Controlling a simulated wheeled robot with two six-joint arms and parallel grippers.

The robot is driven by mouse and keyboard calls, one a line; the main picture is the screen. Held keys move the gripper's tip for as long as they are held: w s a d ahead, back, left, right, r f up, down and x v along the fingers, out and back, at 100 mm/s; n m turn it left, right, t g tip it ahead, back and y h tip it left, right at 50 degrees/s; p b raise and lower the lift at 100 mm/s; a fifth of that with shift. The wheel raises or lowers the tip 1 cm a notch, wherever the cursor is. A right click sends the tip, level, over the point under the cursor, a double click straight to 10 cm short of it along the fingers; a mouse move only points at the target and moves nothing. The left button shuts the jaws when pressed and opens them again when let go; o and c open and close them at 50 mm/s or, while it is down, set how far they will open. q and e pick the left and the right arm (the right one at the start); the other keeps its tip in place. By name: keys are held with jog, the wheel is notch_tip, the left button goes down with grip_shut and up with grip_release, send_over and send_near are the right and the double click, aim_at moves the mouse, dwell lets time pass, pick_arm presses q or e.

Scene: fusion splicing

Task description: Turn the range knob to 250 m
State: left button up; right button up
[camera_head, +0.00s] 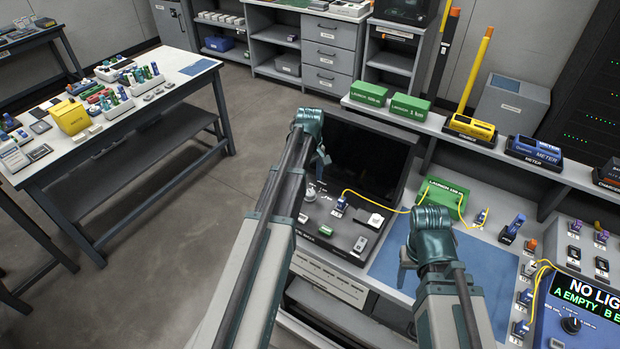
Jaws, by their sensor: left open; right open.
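A dark instrument with a large black screen (362,158) stands on the bench at centre. A small grey round knob (310,194) sits at the left of its panel; its markings are too small to read. My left gripper (323,172) hangs open just above and right of that knob, apart from it in the picture. My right gripper (403,277) is open over the blue mat (388,262), with nothing visible in it. Another knob, black (571,324), is on the blue meter (590,312) at lower right, whose lit display is partly cut off.
A yellow cable (375,204) runs from the instrument panel toward a green box (442,194). Several small connectors line the bench at right. A raised shelf (465,139) behind holds green boxes and holders. A separate table (180,88) stands left across open floor.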

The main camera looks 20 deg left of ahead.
aim_at(310, 192)
pick_arm(q)
notch_tip(310, 192, up, 8)
jog(key=p, duration=0.7)
jog(key=shift+r, duration=0.25)
jog(key=s+d+f+m+y+b, duration=0.1)
jog(key=s+d+f+m+b, duration=0.1)
jog(key=s+d+m, duration=1.3)
jog(key=s+d, duration=0.6)
jog(key=d, duration=0.3)
jog(key=shift+s+d+m, duration=0.3)
jog(key=shift+s+m, duration=0.05)
jog(key=shift+m, duration=0.05)
